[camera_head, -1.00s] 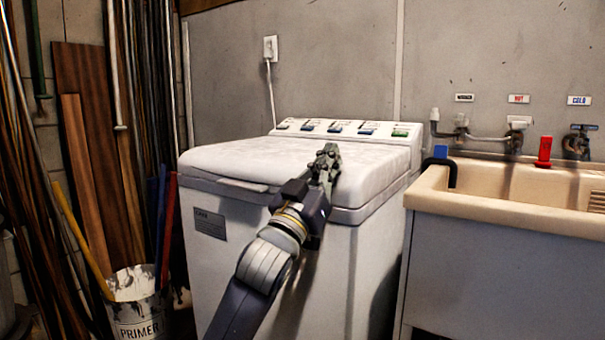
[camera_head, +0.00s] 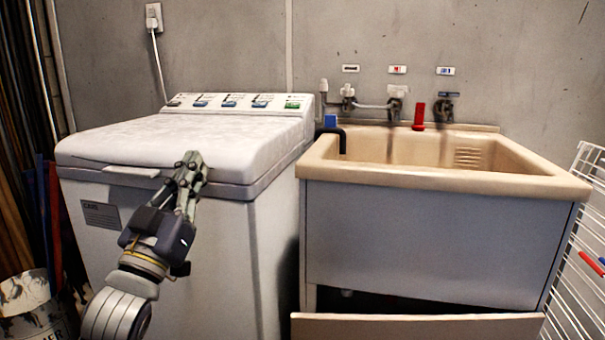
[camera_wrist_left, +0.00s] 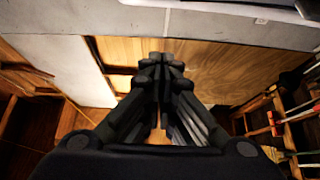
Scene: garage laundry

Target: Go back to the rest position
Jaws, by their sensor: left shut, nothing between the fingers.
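My left gripper (camera_head: 188,165) is in front of the white washing machine (camera_head: 160,240), near the front edge of its closed lid (camera_head: 130,140). Its fingers are together and hold nothing. In the left wrist view the gripper (camera_wrist_left: 160,65) also shows shut, with wooden boards behind it. My right gripper is not in view.
A beige utility sink (camera_head: 330,178) on a grey cabinet stands right of the washer, with a pale board (camera_head: 415,327) low in front. A white wire rack (camera_head: 575,270) is at the far right. A paint-streaked bucket (camera_head: 25,295) and long poles stand at the left.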

